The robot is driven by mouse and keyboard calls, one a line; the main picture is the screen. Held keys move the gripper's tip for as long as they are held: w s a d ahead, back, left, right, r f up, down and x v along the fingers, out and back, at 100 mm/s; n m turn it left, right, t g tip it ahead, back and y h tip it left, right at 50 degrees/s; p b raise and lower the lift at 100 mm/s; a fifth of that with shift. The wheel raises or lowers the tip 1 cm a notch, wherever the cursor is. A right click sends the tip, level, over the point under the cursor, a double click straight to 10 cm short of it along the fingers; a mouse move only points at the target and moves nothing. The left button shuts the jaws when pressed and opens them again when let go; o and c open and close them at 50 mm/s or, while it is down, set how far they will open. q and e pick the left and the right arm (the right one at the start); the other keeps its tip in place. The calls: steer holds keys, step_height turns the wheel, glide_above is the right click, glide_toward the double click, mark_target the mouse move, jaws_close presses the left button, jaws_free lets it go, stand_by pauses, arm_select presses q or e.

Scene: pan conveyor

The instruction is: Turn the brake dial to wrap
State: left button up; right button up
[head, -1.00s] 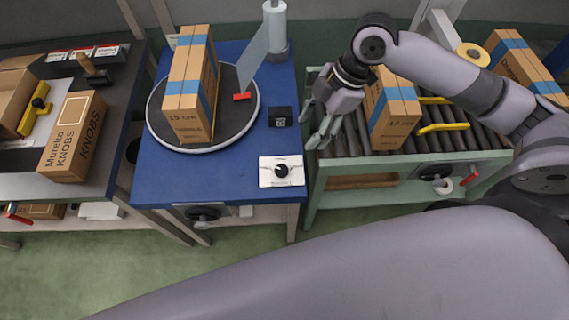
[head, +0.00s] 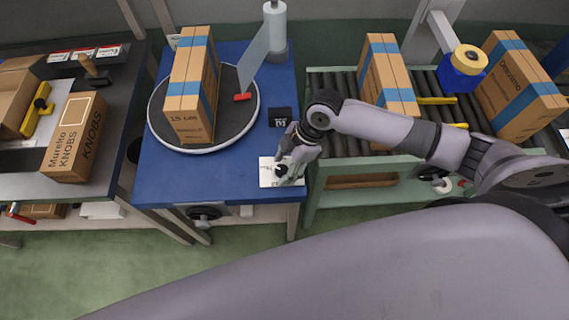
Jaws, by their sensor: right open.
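The brake dial (head: 281,171) is a small black knob on a white plate (head: 267,181) at the front right corner of the blue table (head: 160,190). My right gripper (head: 284,176) is over the plate, coming from the right, with its fingers at the knob. It is open, and its fingers partly cover the knob and the plate's right side. I cannot tell whether the fingers touch the knob. The plate's markings are too small to read. My left gripper is not in view.
A taped carton (head: 191,105) stands on the round turntable (head: 157,122), with a film roll (head: 274,25) behind. A small black box (head: 280,117) sits just behind the plate. At right, a roller conveyor (head: 343,82) carries cartons (head: 388,75). A dark table with a knobs box (head: 72,135) is at left.

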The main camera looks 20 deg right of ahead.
steer(key=shift+c, duration=0.2)
steer(key=c, duration=1.1)
